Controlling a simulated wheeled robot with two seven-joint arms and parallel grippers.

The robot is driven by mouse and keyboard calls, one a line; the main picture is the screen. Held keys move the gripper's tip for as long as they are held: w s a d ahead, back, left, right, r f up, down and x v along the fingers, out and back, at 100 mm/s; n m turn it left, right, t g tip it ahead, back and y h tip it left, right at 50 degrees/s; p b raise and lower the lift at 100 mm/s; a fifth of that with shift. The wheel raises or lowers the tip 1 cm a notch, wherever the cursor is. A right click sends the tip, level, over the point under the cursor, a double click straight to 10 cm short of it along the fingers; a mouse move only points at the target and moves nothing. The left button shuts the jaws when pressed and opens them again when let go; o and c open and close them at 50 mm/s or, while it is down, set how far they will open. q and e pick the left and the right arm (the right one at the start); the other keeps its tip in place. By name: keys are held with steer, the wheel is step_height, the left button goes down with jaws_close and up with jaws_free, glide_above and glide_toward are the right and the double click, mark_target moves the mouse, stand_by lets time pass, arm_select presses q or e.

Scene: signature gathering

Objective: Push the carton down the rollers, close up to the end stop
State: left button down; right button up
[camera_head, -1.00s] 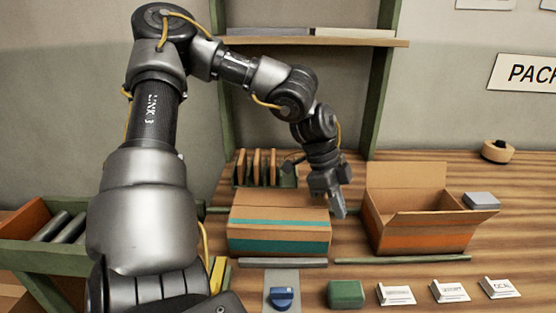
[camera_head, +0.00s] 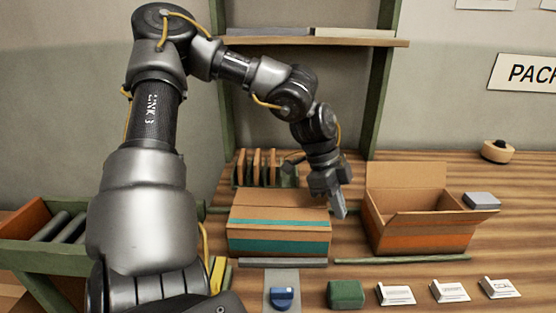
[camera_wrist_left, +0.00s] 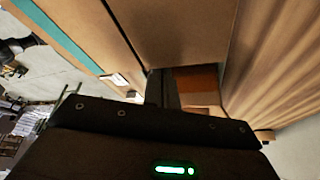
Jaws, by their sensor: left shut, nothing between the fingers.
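The closed cardboard carton (camera_head: 280,225) with a teal stripe sits on the bench, left of an open box. My left gripper (camera_head: 340,205) is shut and empty, pointing down close by the carton's right end; I cannot tell whether it touches. In the left wrist view the shut fingers (camera_wrist_left: 162,88) show near the carton's striped side (camera_wrist_left: 70,35). The rollers (camera_head: 62,228) show at the far left in a green frame with an orange-brown end panel (camera_head: 22,222). My left arm hides the stretch between rollers and carton. My right gripper is out of view.
An open box (camera_head: 420,235) with an orange stripe stands right of the gripper. Upright brown dividers (camera_head: 262,168) stand behind the carton. A blue-handled device (camera_head: 283,297), a green block (camera_head: 346,294) and several small cards (camera_head: 396,295) line the front. A tape roll (camera_head: 497,151) lies back right.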

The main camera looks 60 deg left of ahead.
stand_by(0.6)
arm_select(q)
steer(key=shift+f, duration=0.15)
steer(key=shift+f+b, duration=1.6)
steer(key=shift+b, duration=0.05)
